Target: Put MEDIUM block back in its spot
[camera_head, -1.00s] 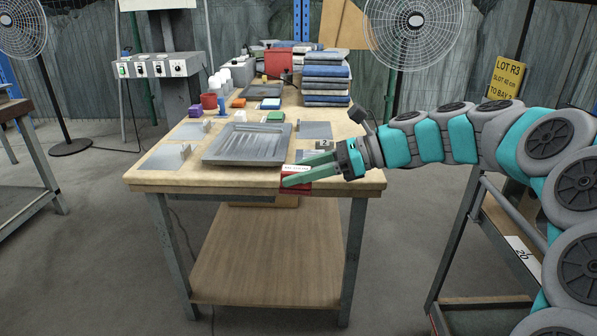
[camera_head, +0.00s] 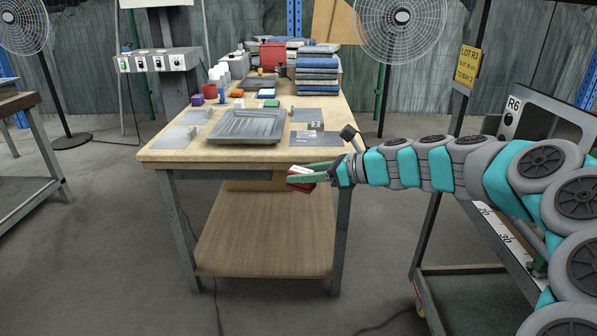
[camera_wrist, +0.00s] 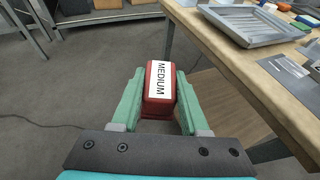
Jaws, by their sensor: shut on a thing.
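The MEDIUM block (camera_wrist: 154,108) is red with a white label reading "MEDIUM". My gripper (camera_wrist: 160,92) is shut on it, one green finger on each side. In the head view the block (camera_head: 300,186) is held by my gripper (camera_head: 312,174) just off the front edge of the wooden table (camera_head: 180,152), near its right corner and slightly below the top. The grey metal tray (camera_head: 246,128) lies on the table. Flat grey plates lie on both sides of it, and one on the right carries a label with "2". I cannot tell which spot is the block's.
Small coloured blocks, a red cup (camera_head: 211,90) and white containers stand farther back on the table. A stack of folded cloths (camera_head: 317,75) is at the back right. A dark cart with a number strip (camera_head: 497,230) stands at the right. The floor before the table is clear.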

